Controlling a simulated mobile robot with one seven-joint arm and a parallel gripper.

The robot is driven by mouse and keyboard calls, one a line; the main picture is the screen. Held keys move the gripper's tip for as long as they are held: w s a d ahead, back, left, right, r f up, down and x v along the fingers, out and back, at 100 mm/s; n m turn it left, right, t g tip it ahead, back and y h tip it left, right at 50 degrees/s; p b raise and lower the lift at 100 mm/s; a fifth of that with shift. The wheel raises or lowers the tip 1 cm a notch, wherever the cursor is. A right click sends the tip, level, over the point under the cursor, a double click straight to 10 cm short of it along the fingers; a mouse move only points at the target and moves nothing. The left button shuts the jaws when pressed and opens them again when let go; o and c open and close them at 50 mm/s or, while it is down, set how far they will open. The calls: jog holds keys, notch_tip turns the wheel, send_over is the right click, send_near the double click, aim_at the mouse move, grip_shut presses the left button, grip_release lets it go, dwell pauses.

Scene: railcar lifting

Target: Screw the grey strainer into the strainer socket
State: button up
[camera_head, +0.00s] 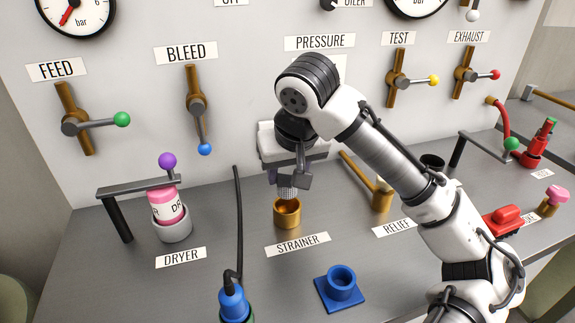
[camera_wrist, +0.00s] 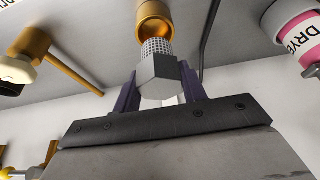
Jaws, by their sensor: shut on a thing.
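The grey strainer (camera_wrist: 158,70) has a hex head and a mesh end. My gripper (camera_wrist: 158,92) is shut on its hex head, with a dark finger on each side. The brass strainer socket (camera_head: 287,212) stands on the bench behind the STRAINER label (camera_head: 298,245). In the head view the strainer (camera_head: 287,193) hangs upright, mesh end down, at the socket's mouth. In the wrist view the mesh end meets the rim of the socket (camera_wrist: 155,20). I cannot tell how far the mesh is inside. My gripper (camera_head: 290,180) is directly above the socket in the head view.
The dryer canister (camera_head: 167,207) under its clamp bar stands to the left. A black cable (camera_head: 238,215) runs close by to a blue connector (camera_head: 234,303). A blue square-based cup (camera_head: 341,288) lies in front. The brass relief fitting (camera_head: 382,196) is to the right.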

jog(key=shift+f+b, duration=0.3)
jog(key=shift+f, duration=0.55)
jog(key=shift+p, duration=0.65)
dwell(0.9)
jog(key=shift+f, duration=0.35)
dwell(0.3)
